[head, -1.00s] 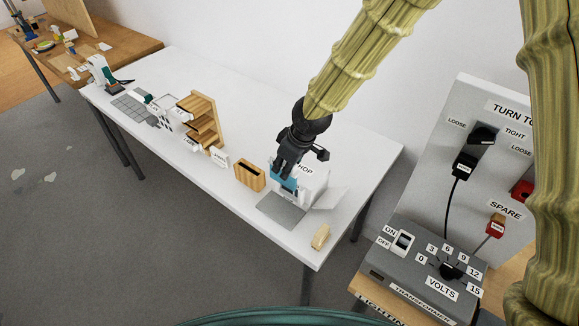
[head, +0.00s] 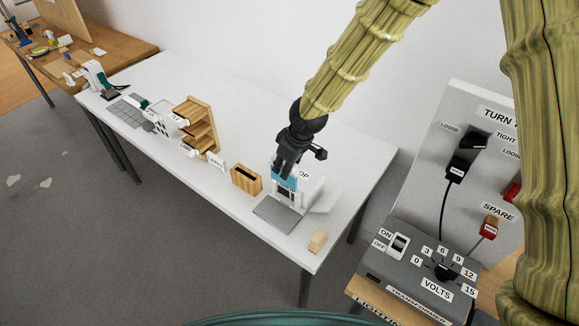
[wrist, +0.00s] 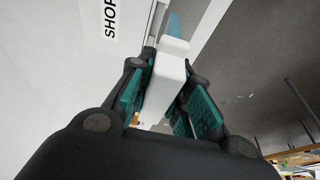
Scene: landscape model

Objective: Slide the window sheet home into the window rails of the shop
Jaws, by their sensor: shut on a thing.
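The white shop (head: 311,189), its label partly covered by my gripper, stands near the right end of the white table. The shop also fills the left of the wrist view (wrist: 60,60). My gripper (head: 286,172) is at the shop's front, pointing down. In the wrist view my gripper (wrist: 163,85) is shut on the white grip of the window sheet. The sheet's blue pane (head: 284,183) shows below the fingers in the head view; a blue strip shows beyond the grip in the wrist view (wrist: 173,26).
A slotted wooden block (head: 246,180) stands left of the shop, and a wooden shelf unit (head: 199,125) farther left. A small wooden piece (head: 317,240) lies near the table's front right corner. A grey transformer (head: 420,262) stands at lower right. The table (head: 345,165) is clear behind the shop.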

